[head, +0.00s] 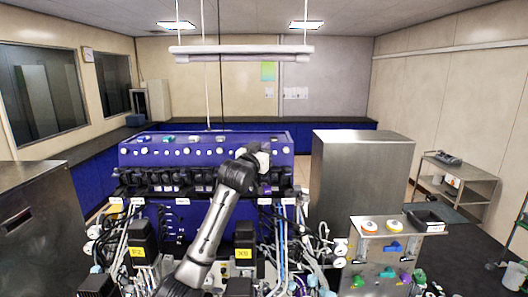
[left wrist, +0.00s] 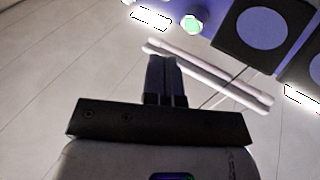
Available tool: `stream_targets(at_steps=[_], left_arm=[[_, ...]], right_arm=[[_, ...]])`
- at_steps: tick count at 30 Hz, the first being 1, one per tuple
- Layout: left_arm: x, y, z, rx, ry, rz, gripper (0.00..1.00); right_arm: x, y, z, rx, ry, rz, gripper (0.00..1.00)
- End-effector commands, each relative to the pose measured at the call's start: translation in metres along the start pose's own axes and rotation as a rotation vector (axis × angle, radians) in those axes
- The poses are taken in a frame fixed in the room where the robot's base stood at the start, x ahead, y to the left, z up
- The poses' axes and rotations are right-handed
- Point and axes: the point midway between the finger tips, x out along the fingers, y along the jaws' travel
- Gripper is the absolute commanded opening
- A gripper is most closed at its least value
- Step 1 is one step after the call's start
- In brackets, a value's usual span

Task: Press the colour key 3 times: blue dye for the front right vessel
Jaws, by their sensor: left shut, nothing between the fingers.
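A long blue console (head: 215,146) with a row of pale round knobs stands at the middle. My left arm reaches up from the bottom, and its gripper (head: 264,160) is in front of the console's right part. In the left wrist view the left gripper's fingers (left wrist: 166,78) are shut together and empty. I cannot tell which piece is the colour key. The vessels are not clearly identifiable. My right gripper is out of view.
Dark units with yellow labels (head: 244,254) stand among dense tubes and cables below the console. A steel cabinet (head: 360,174) is at right. A panel with coloured handles (head: 391,246) stands in front of it. A light bar (head: 241,50) hangs overhead.

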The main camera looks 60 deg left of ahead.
Motion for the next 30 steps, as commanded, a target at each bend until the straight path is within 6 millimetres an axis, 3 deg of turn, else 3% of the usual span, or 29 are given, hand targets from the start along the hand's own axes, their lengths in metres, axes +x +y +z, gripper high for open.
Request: stream_targets(at_steps=[30], left_arm=[[0.023, -0.012, 0.011, 0.001, -0.001, 0.0, 0.0]], right_arm=[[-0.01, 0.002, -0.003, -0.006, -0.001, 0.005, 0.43]])
